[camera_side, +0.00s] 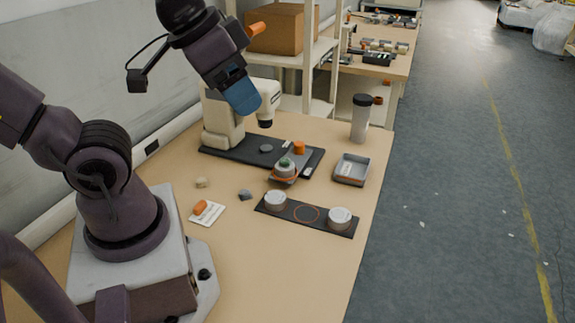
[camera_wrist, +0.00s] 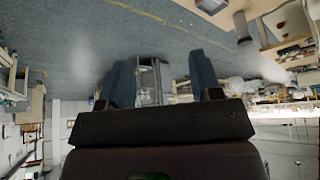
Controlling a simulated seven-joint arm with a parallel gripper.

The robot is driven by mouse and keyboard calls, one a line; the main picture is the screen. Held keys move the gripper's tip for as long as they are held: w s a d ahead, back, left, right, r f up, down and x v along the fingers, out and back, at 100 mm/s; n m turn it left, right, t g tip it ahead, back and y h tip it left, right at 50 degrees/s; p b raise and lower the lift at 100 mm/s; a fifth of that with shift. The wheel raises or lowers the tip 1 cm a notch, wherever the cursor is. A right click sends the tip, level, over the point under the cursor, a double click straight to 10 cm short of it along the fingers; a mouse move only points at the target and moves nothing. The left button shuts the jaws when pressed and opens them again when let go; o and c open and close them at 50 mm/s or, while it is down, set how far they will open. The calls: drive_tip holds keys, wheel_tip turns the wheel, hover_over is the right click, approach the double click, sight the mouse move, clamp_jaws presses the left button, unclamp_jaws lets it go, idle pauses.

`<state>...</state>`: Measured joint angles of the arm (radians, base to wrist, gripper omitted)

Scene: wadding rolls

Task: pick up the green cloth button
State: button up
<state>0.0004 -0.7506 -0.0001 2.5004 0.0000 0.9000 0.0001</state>
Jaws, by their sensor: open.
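A small green button (camera_side: 285,162) shows in the side view on top of a pale round roll (camera_side: 284,170). The roll sits on an orange-rimmed base at the front edge of a dark board (camera_side: 232,151). My gripper (camera_side: 243,98) is in the air above and to the left of the button, apart from it, with blue fingers. In the wrist view my gripper (camera_wrist: 161,80) has its two blue fingers spread with nothing between them. The wrist view faces the room, and I do not see the button there.
A beige instrument (camera_side: 222,120) stands on the dark board, with an orange cylinder (camera_side: 299,148) near the button. A grey tray (camera_side: 364,158) and a grey canister (camera_side: 360,118) are to the right. A black strip (camera_side: 322,225) with two pale rolls lies in front.

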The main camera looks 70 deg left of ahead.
idle(0.6)
drive_tip(key=n+g+y, duration=0.2)
drive_tip(key=n+g, duration=0.4)
drive_tip(key=n, duration=1.2)
hover_over(285, 160)
drive_tip(key=f, duration=2.4)
drive_tip(key=shift+w+d, duration=0.2)
drive_tip(key=f, duration=0.5)
drive_tip(key=shift+s+a+f, duration=0.15)
drive_tip(key=shift+s+a, duration=0.05)
drive_tip(key=c, duration=0.8)
